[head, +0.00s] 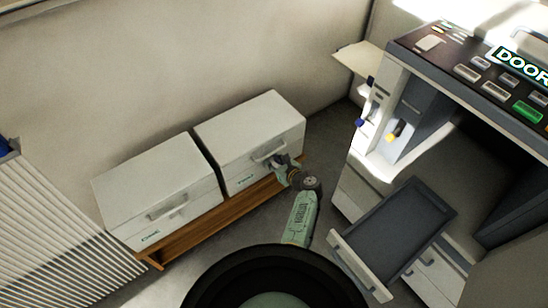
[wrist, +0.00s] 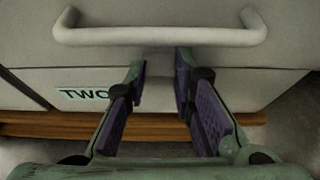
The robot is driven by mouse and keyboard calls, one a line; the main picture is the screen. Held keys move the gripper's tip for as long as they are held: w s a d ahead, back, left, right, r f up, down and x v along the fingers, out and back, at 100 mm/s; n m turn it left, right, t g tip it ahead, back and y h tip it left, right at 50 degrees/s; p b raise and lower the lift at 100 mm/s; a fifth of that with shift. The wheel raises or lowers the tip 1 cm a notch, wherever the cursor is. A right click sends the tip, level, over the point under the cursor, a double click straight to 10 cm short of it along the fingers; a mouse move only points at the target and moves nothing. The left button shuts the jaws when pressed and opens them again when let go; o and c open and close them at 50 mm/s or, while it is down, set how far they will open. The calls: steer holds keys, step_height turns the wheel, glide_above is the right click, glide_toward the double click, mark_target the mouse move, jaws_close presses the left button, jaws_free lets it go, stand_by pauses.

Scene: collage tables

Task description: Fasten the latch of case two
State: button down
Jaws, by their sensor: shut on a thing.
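Case two (head: 250,135) is the right-hand white case on a low wooden bench, its lid down. In the wrist view its front (wrist: 40,85) carries the label TWO (wrist: 82,93), below a pale bar handle (wrist: 160,36) and a seam. My gripper (head: 284,162) is at this front, just below the handle. In the wrist view my gripper (wrist: 161,82) has its two dark-padded fingers a little apart, around a pale part at the seam, which looks like the latch (wrist: 160,88). The latch blends with the case front, and its exact position is hard to tell.
A similar white case (head: 155,190) stands to the left on the wooden bench (head: 205,230). A dark tray-like drawer (head: 400,232) juts out from the console at right. A ribbed white panel (head: 55,240) is at far left. Grey floor lies between bench and console.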

stand_by(0.3)
steer(key=c, duration=1.4)
jaws_free()
steer(key=shift+o, duration=0.2)
steer(key=v, duration=0.7)
steer(key=shift+s, duration=0.2)
steer(key=shift+r, duration=0.1)
